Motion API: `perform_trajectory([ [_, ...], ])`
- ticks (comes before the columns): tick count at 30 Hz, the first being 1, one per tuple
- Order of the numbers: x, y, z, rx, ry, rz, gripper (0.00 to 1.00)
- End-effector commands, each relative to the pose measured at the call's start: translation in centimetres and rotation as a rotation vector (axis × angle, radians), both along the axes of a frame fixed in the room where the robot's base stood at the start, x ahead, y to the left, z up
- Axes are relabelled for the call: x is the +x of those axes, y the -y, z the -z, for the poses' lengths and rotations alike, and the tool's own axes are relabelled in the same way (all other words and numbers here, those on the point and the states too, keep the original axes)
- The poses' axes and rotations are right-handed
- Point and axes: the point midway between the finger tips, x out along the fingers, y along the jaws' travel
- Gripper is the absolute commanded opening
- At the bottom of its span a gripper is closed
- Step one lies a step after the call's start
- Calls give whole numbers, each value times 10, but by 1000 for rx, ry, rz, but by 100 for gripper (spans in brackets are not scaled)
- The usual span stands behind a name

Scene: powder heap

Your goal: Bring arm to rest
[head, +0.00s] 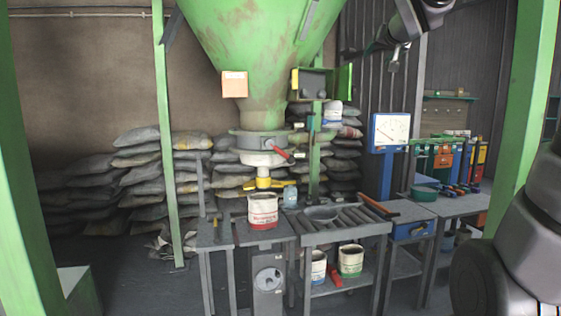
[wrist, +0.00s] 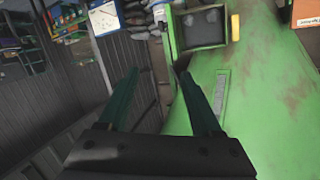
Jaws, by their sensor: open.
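My gripper (head: 396,57) is raised at the top right of the head view, beside the green hopper (head: 262,50) and well above the benches. In the wrist view my gripper (wrist: 155,78) has its two dark green fingers spread apart with nothing between them. The hopper's green side (wrist: 262,100) fills the right of that view behind the fingers. I cannot tell how far the fingertips are from it.
A white and red bucket (head: 263,212) stands on the bench under the hopper outlet. A roller table (head: 340,232) and a dial scale (head: 389,131) stand to its right. Stacked sacks (head: 140,175) line the back wall. Green posts (head: 166,130) frame the area.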

Motion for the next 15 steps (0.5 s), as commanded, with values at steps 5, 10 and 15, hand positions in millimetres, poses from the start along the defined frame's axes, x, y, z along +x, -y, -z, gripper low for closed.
perform_trajectory([
  [5, -108, 9, 88, 55, -312, 55, 66],
  [10, -196, -4, 161, 135, -565, -3, 66],
  [15, -249, -22, 199, 197, -707, -82, 66],
])
